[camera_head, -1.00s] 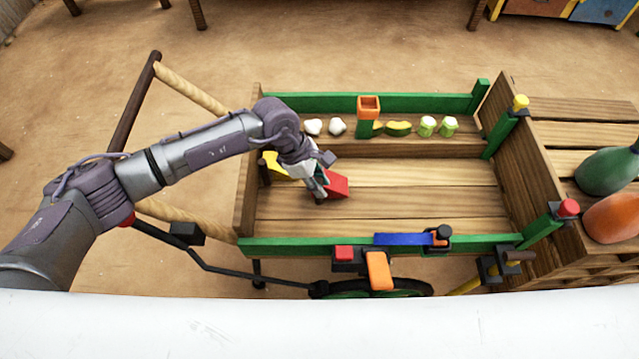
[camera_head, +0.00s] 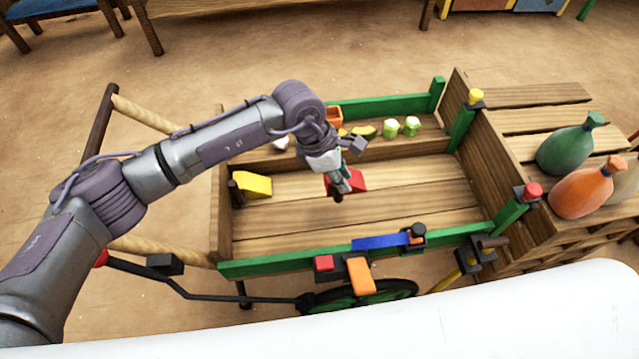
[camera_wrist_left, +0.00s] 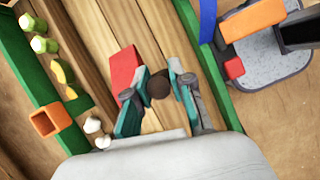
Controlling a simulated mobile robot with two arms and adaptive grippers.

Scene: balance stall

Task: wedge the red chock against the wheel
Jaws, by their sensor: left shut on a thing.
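The red chock (camera_head: 355,180) is a red wedge with a dark round peg; it also shows in the left wrist view (camera_wrist_left: 123,69). My left gripper (camera_head: 338,188) is over the middle of the cart's wooden bed. In the left wrist view its teal fingers (camera_wrist_left: 162,86) are shut on the peg, with the red wedge beside them. I cannot tell how high the chock is above the planks. The wheel (camera_head: 385,291), dark-rimmed with green spokes, is below the cart's near side, its lower part hidden by a white surface. My right gripper is not in view.
A yellow chock (camera_head: 256,187) lies at the bed's left end. Green rails (camera_head: 245,267) edge the cart. A blue bar (camera_head: 380,242), red block (camera_head: 323,263) and orange block (camera_head: 360,276) sit along the near rail. Bottles (camera_head: 572,150) stand on the slatted crate at right.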

